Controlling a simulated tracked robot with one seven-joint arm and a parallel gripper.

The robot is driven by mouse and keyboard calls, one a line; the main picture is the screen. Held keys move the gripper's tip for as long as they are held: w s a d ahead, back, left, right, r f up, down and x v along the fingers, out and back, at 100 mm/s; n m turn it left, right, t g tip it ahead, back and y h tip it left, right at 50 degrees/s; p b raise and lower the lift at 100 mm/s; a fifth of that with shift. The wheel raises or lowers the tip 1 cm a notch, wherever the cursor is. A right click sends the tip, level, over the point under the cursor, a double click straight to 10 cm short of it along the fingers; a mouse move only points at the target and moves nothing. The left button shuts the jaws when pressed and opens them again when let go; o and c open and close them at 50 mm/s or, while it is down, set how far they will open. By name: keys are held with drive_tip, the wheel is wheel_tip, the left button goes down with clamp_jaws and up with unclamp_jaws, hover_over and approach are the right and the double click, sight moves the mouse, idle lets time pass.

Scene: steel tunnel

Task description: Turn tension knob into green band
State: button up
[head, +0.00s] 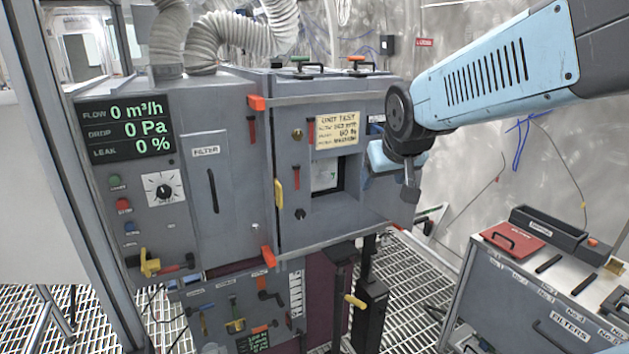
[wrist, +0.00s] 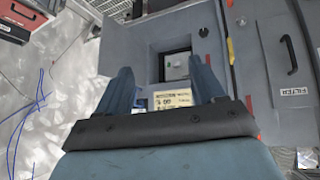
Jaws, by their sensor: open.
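No knob is legibly marked as the tension knob. A black pointer knob on a white dial (head: 163,188) sits on the left panel of the grey cabinet (head: 225,215). A square recess in the cabinet's right part holds a white plate (head: 327,175) with a small green mark; it also shows in the wrist view (wrist: 177,67). I cannot tell whether that mark is the green band. My gripper (wrist: 163,72) is open and empty, its two blue fingers apart in front of the recess. In the head view my wrist partly hides it at the cabinet's right side.
A display (head: 125,128) reads zero flow, drop and leak. Orange latches, a yellow handle (head: 279,193) and red levers stand out from the cabinet front. A filter cart (head: 540,285) is at the right. Grating floor lies between cart and cabinet.

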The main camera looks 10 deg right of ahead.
drive_tip(key=w+d+f+t, duration=0.1)
drive_tip(key=w+f+t, duration=0.15)
drive_tip(key=w, duration=0.85)
drive_tip(key=n+t+y, duration=0.2)
drive_tip(key=t+y, duration=0.1)
drive_tip(key=t, duration=0.1)
approach(328, 180)
drive_tip(key=s+d+r, duration=0.2)
drive_tip(key=s+r, duration=0.3)
drive_tip(key=s, duration=0.1)
drive_tip(key=w+f+t+y, duration=0.3)
drive_tip(key=f, duration=0.5)
drive_tip(key=x, duration=1.4)
drive_tip(key=shift+w+d+f, duration=0.1)
drive_tip(key=shift+d, duration=0.05)
drive_tip(key=shift+c, duration=0.2)
drive_tip(key=c, duration=0.9)
